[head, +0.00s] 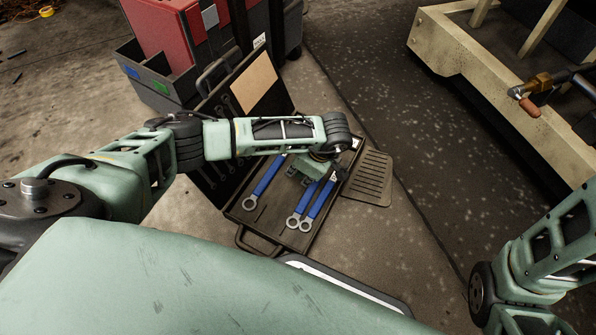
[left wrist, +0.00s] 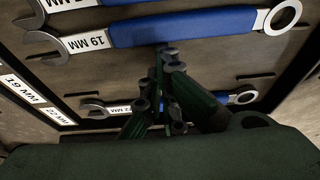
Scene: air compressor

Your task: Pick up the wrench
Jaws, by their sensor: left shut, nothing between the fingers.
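Several blue-handled wrenches lie in an open black tool case (head: 262,226). In the head view, one wrench (head: 266,182) lies at the left and two more lie close together at the right, one being the right-hand wrench (head: 320,203). My left gripper (head: 312,172) is over the case and partly hides the wrenches' far ends. In the left wrist view, its closed fingers (left wrist: 165,95) hold nothing. They are in front of a smaller wrench (left wrist: 240,98) and hide its middle. A larger wrench marked 19 MM (left wrist: 190,28) lies beyond. I cannot tell whether the fingers touch anything.
A red and grey toolbox (head: 190,40) stands behind the case. A dark slotted mat (head: 368,178) lies to the right of it. A beige metal frame (head: 450,55) with a brass fitting stands at the upper right.

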